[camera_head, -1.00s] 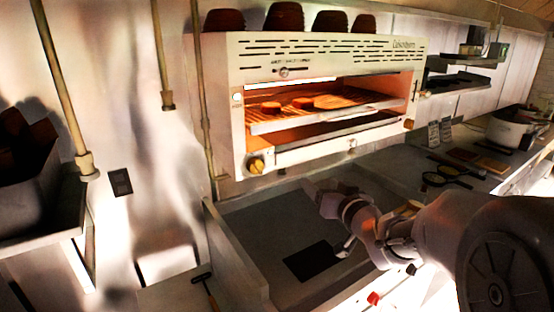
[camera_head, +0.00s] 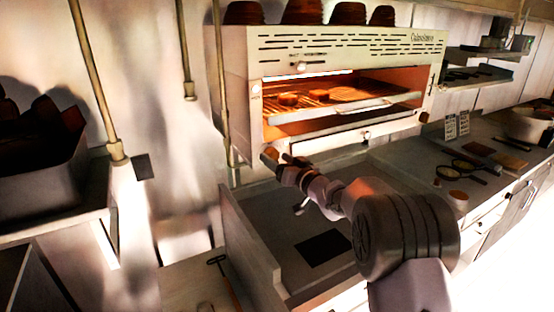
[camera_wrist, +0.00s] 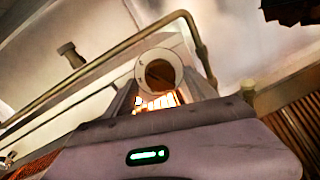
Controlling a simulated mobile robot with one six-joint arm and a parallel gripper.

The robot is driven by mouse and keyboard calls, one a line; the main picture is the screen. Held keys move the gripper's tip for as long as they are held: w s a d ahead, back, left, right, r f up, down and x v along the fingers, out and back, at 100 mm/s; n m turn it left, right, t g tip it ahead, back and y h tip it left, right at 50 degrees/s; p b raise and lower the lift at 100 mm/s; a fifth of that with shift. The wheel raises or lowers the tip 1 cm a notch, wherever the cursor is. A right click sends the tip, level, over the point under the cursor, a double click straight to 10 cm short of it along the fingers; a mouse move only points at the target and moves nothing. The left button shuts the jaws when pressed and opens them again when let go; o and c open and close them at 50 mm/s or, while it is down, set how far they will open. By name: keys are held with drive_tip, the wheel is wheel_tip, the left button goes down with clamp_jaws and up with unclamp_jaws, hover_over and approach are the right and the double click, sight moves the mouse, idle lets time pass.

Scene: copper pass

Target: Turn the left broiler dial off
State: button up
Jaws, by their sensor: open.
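The broiler (camera_head: 340,52) is a white wall unit with a glowing orange inside. Its left dial, low on the left front corner, is largely hidden behind my gripper (camera_head: 276,158) in the head view. In the wrist view a round brown knob with a pale ring, apparently the left dial (camera_wrist: 160,73), lies straight ahead between the two fingers of my gripper (camera_wrist: 163,90). My gripper is open, with nothing seen gripped. I cannot tell whether the fingers touch the dial. The pointer direction of the dial is not readable.
Food sits on the broiler rack (camera_head: 340,108). A second dial (camera_head: 424,117) is at the right front corner. The counter (camera_head: 270,212) below is mostly bare. Pipes (camera_head: 222,80) run up the wall at left. Dark bowls (camera_head: 302,11) stand on top.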

drive_tip(key=shift+w+a, duration=0.15)
drive_tip(key=shift+c, duration=0.5)
drive_tip(key=c, duration=1.3)
